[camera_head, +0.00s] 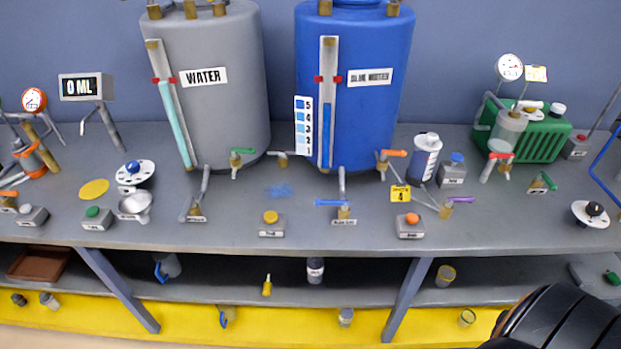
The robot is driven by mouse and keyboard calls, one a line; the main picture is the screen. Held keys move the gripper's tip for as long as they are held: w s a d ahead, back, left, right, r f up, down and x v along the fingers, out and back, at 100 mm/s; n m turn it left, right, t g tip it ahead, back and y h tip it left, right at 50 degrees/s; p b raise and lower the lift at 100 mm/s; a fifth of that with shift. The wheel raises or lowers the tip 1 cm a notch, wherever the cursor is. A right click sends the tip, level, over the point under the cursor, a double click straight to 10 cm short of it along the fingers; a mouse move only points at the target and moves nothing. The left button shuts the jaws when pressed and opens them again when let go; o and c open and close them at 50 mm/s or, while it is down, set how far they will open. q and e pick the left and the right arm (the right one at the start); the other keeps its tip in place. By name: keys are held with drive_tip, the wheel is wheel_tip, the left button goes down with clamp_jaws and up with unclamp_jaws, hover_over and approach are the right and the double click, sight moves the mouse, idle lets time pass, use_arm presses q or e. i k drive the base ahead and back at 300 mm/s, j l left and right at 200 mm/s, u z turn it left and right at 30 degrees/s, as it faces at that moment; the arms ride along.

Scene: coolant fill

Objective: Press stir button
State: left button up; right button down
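Several push buttons on small grey boxes stand on the grey bench. A yellow button (271,217) is at front middle. An orange button (411,219) is to its right. A green button (94,212) and a grey button (27,209) are at the left. A blue button (457,158) is behind, beside the blue tank. The box labels are too small to read, so I cannot tell which is the stir button. A black rounded part of my arm shows at the bottom right, with no fingers visible. Neither gripper is in view.
A grey WATER tank (228,115) and a blue tank (376,120) stand at the back. Taps and levers stick out in front of them. A display (81,87) reads 0 ML. A green machine (545,134) is at right. A lower shelf (215,291) holds small containers.

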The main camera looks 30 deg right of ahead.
sight(413, 219)
drive_tip(key=z, duration=1.7)
